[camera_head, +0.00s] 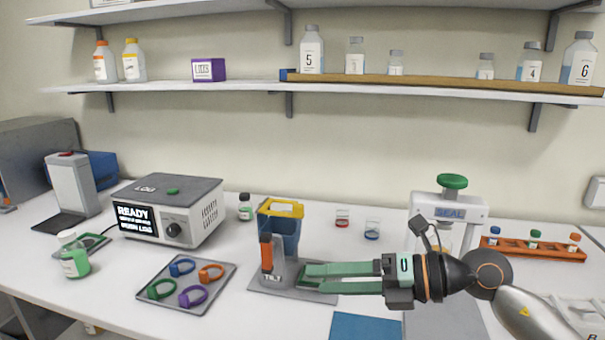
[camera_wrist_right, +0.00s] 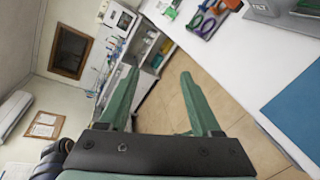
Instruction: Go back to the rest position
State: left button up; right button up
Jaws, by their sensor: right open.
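My right gripper (camera_head: 305,278) reaches in from the right in the head view, low over the front of the white bench. Its green fingers point left, in front of the grey tilt stand (camera_head: 267,285) with the orange handle. In the right wrist view the two fingers (camera_wrist_right: 160,85) are spread apart with nothing between them. Beyond them are the tiled floor and the bench edge. I cannot tell from the head view whether the fingertips touch the stand. My left gripper is in neither view.
A tray (camera_head: 222,286) of coloured rings lies left of the stand. A white device with a READY screen (camera_head: 136,217) is behind it. A SEAL press (camera_head: 452,212) and an orange tube rack (camera_head: 530,250) stand to the right. A blue mat (camera_head: 366,327) lies near the front edge.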

notch_tip(320, 180, up, 4)
jog(key=s+a+m+t+y, duration=0.2)
jog(key=m+t+y, duration=0.1)
jog(key=y, duration=0.2)
jog(key=w+d+r+m+t+h, duration=0.15)
jog(key=d+m+t+h, duration=0.35)
jog(key=m+t, duration=0.75)
jog(key=d+f+m+g+h, duration=0.3)
jog(key=d+f+m+h, duration=1.1)
jog(key=f+m, duration=0.35)
jog(key=s+f+m+g, duration=0.3)
jog(key=s+f+g, duration=1)
jog(key=s+f, duration=0.8)
jog(key=w+a+f+t+y, duration=0.1)
jog(key=a+f+t, duration=0.3)
jog(key=f, duration=0.5)
jog(key=shift+a+f+t+y, duration=0.3)
jog(key=shift+t+y, duration=0.2)
jog(key=shift+t, duration=0.15)
jog(key=shift+c, duration=0.3)
